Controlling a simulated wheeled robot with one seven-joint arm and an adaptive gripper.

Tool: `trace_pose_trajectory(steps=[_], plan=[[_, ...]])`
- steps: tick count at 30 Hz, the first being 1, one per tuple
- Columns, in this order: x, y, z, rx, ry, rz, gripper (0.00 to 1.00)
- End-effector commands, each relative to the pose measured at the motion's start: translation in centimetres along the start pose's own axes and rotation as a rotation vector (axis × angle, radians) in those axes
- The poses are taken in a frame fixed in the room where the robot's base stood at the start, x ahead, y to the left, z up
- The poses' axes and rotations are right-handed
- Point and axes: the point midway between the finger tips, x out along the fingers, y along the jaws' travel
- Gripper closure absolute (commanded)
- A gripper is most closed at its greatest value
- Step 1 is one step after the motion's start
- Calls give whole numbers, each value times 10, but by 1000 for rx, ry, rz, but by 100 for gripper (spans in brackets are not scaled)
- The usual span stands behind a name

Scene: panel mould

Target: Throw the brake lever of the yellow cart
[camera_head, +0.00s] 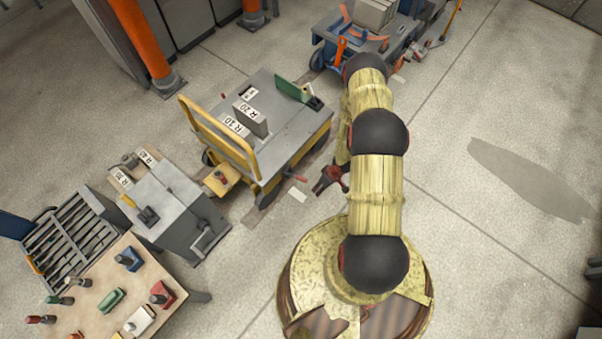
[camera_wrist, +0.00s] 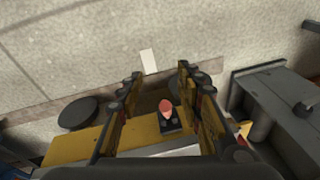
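The yellow cart (camera_head: 290,133) has a grey top and stands left of my arm in the head view. A small red-tipped lever (camera_head: 300,178) sticks out from its near side. In the wrist view a red knob (camera_wrist: 166,107) on a dark base sits at the cart's yellow edge (camera_wrist: 88,146). My gripper (camera_head: 322,187) is just right of the lever in the head view. In the wrist view my gripper (camera_wrist: 160,72) is open, and the knob appears between its fingers. Whether they touch it cannot be told.
A grey bench (camera_head: 180,205) stands left of the cart, and a table (camera_head: 95,285) with coloured pieces is at the lower left. A blue cart (camera_head: 365,45) stands at the back. The floor on the right is clear.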

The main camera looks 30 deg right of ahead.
Motion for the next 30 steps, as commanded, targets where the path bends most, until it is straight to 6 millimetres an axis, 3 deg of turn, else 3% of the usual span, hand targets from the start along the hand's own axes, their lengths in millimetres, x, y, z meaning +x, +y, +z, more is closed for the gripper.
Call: trace_pose_trajectory(steps=[3, 8, 11, 24, 30], plan=[[-2, 2, -37, -40, 114, -15, 64], [-4, -5, -58, -47, 192, -38, 64], [2, -6, -62, -40, 203, -41, 64], [62, -8, -73, -40, 200, -40, 64], [70, -8, -75, -39, 200, -39, 64]])
